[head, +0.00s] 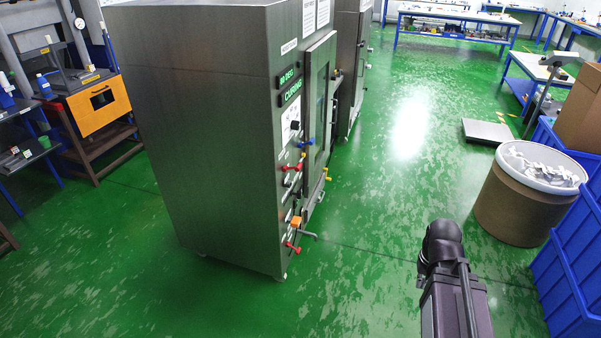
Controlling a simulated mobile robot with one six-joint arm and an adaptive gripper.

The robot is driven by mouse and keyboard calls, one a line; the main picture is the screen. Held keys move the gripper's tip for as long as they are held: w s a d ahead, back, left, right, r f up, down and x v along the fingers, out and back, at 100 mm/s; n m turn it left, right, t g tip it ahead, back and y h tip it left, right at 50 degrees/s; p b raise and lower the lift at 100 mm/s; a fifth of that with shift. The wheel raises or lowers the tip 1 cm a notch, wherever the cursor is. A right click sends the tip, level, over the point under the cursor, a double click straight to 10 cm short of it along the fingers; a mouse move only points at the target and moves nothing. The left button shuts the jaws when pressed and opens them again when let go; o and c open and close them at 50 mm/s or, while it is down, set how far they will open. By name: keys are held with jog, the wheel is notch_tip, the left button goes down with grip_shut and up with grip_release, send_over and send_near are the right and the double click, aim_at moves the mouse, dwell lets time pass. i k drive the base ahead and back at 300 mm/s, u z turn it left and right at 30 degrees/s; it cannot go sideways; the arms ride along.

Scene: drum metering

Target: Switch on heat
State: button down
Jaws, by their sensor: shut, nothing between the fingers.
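A tall grey metal oven cabinet (205,130) stands left of centre in the head view, its control side seen at a steep angle. Two dark displays with green text, a temperature display (289,78) above a status display (292,92) that seems to read "CURING", sit high on its front edge. A black rotary knob (295,125) on a pale plate is below them. Further down are red-handled levers (291,167), a blue handle (301,144) and an orange part (296,221). I cannot tell which control is for heat. My gripper is not visible; only part of my arm shows at lower right.
The oven's windowed door (319,100) appears closed. A second cabinet (352,60) stands behind. A brown drum (521,205) with a pale lid, blue crates (575,270) and a floor plate (487,131) are on the right. Green floor (395,190) is clear between.

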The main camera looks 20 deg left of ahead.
aim_at(297, 168)
jog(key=z, duration=0.05)
jog(key=i, duration=1)
jog(key=u, duration=0.05)
